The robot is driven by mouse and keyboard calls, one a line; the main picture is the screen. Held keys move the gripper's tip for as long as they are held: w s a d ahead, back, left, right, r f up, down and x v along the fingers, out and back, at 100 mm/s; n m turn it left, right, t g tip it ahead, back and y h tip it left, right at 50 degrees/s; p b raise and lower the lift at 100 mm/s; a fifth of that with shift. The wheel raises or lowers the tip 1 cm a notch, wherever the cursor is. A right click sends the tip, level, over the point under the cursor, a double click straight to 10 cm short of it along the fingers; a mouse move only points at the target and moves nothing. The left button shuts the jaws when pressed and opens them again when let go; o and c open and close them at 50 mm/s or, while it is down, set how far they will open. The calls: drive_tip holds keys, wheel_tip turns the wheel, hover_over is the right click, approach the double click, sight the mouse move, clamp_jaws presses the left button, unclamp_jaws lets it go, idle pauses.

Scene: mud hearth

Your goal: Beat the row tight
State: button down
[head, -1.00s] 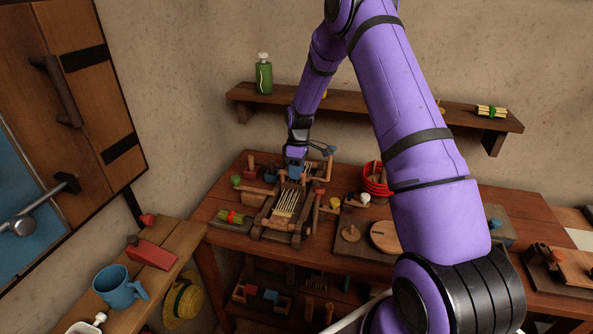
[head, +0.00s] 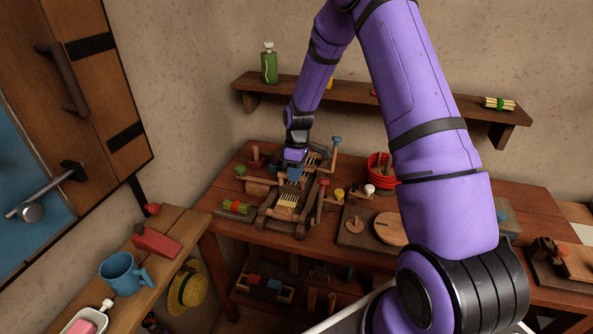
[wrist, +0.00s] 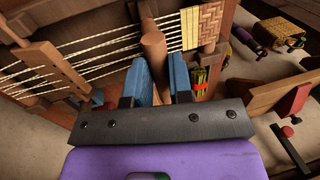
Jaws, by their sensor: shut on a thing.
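A small wooden loom (head: 268,222) stands on the bench, with pale warp threads (head: 287,200) strung along it. In the wrist view the threads (wrist: 110,55) run across to a tan woven patch (wrist: 208,22) at upper right. My gripper (head: 292,172) is over the middle of the loom. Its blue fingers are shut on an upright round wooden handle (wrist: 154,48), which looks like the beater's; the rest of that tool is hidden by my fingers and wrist. I cannot tell whether it touches the woven edge.
A red-and-green bundle (head: 237,207) lies left of the loom. Pegs with coloured knobs stand close around it. A red bowl (head: 381,168) and a board with round discs (head: 391,229) are to the right. A shelf (head: 350,105) is on the wall behind.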

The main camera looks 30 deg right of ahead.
drive_tip(key=c, duration=1)
unclamp_jaws()
drive_tip(key=r, duration=0.3)
drive_tip(key=w+d+r, duration=0.1)
drive_tip(key=r, duration=0.6)
drive_tip(key=shift+w+d+r, duration=0.25)
drive_tip(key=shift+w+r, duration=0.05)
